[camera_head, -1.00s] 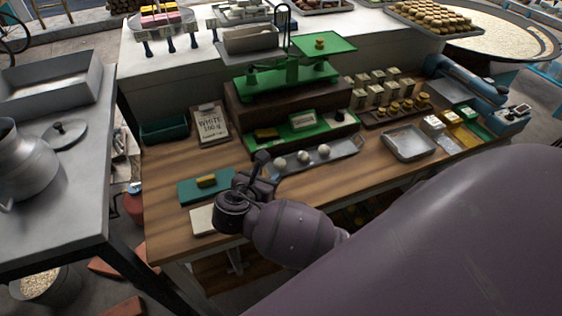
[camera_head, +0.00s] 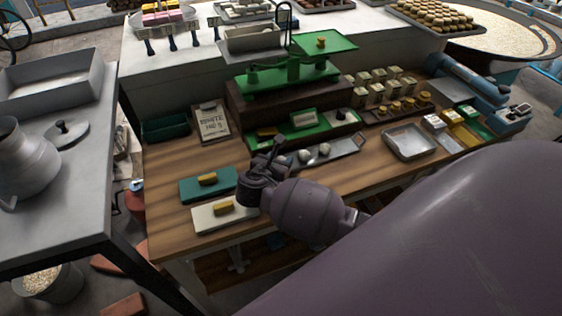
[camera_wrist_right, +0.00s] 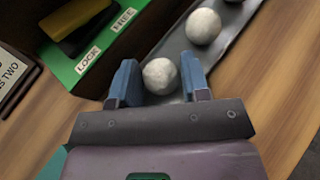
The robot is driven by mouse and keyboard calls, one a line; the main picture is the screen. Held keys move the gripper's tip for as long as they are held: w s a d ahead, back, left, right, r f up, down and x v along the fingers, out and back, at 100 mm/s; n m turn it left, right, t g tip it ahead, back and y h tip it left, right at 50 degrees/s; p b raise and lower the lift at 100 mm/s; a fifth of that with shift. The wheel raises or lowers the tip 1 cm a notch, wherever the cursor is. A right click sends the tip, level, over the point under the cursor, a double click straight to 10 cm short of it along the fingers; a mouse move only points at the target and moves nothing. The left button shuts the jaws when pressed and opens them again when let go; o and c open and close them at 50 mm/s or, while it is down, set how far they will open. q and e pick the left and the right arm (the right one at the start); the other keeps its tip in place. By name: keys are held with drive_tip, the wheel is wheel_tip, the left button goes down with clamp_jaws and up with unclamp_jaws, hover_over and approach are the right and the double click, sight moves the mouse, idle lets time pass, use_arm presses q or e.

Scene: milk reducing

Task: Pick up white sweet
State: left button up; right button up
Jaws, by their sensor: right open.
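White round sweets lie in a row on a long metal tray (camera_head: 345,147). In the head view two sweets show, one (camera_head: 305,156) just right of my right gripper and one (camera_head: 324,149) further along. My right gripper (camera_head: 274,150) is over the tray's left end. In the right wrist view its blue fingers (camera_wrist_right: 158,84) are open, with the nearest sweet (camera_wrist_right: 160,74) between their tips. I cannot tell whether they touch it. A second sweet (camera_wrist_right: 203,26) lies beyond. The nearest sweet is hidden behind the gripper in the head view. My left gripper is not in view.
A green board (camera_head: 335,128) with labels and a green balance scale (camera_head: 290,78) stand behind the tray. A teal mat (camera_head: 190,193) and a white mat (camera_head: 203,222), each with a yellow block, lie left of my gripper. A square metal tray (camera_head: 410,142) lies right.

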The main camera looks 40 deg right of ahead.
drive_tip(key=shift+c, duration=0.3)
drive_tip(key=c, duration=0.5)
drive_tip(key=shift+r, duration=0.1)
wheel_tip(320, 180, up, 20)
drive_tip(key=shift+f, duration=0.1)
